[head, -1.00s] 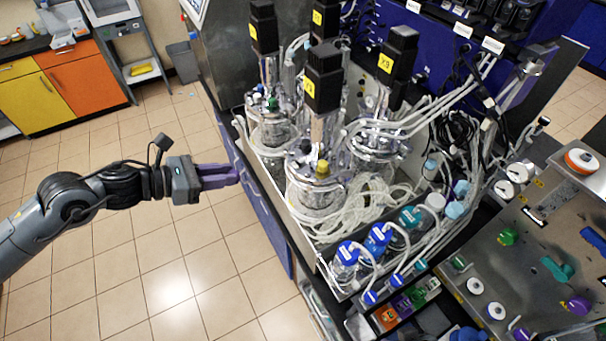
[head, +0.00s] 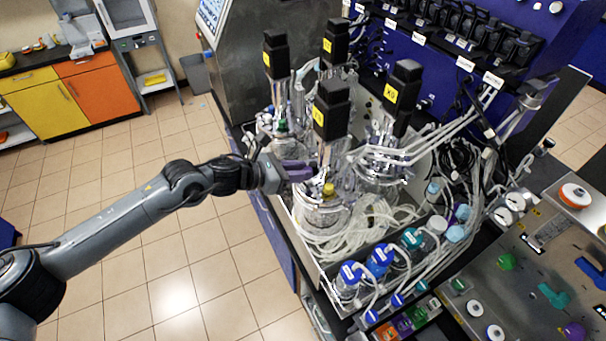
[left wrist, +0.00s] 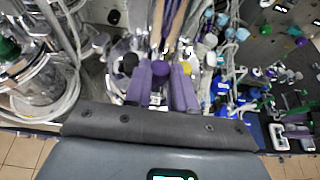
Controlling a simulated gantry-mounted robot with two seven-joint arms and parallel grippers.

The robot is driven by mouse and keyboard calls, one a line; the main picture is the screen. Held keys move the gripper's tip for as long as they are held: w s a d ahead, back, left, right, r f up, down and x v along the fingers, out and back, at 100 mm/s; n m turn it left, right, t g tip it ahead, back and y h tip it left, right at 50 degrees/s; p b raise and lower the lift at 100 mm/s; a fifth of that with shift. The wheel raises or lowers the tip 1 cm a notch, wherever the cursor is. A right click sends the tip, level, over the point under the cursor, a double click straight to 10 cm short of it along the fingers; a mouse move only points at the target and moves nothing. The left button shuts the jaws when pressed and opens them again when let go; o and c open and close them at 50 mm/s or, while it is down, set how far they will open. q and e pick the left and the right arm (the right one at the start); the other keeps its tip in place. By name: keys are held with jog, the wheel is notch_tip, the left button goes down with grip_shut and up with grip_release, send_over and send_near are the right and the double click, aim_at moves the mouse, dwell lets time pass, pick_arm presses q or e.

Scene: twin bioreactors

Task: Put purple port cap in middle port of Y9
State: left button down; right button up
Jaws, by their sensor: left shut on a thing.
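My left gripper (head: 304,171) has purple fingers and is at the left side of the front bioreactor vessel, over its head plate. In the left wrist view the purple port cap (left wrist: 160,70) shows between the fingertips, and the gripper is shut on it. The head view does not show the cap clearly. The front motor (head: 331,108) has a yellow label (head: 318,117) too small to read surely; the motor at right has a label (head: 391,93) that looks like X9. The middle port is not clearly visible behind the fingers. My right gripper is not in view.
A yellow cap (head: 328,189) sits on the front vessel, close to the fingers. Coiled clear tubing (head: 345,228) lies in front of the vessels. Blue-capped bottles (head: 379,259) stand at front right. Tall motors crowd the space above; open floor (head: 150,240) is at left.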

aim_at(302, 186)
pick_arm(q)
jog(key=shift+w+d, duration=0.15)
jog(key=shift+d, duration=0.25)
jog(key=shift+w+d+f+p, duration=0.15)
jog(key=shift+f+p, duration=0.15)
jog(key=shift+p, duration=0.25)
notch_tip(302, 186, down, 2)
jog(key=shift+p, duration=0.5)
jog(key=shift+f, duration=0.45)
jog(key=c, duration=0.9)
grip_release()
jog(key=shift+c, duration=0.2)
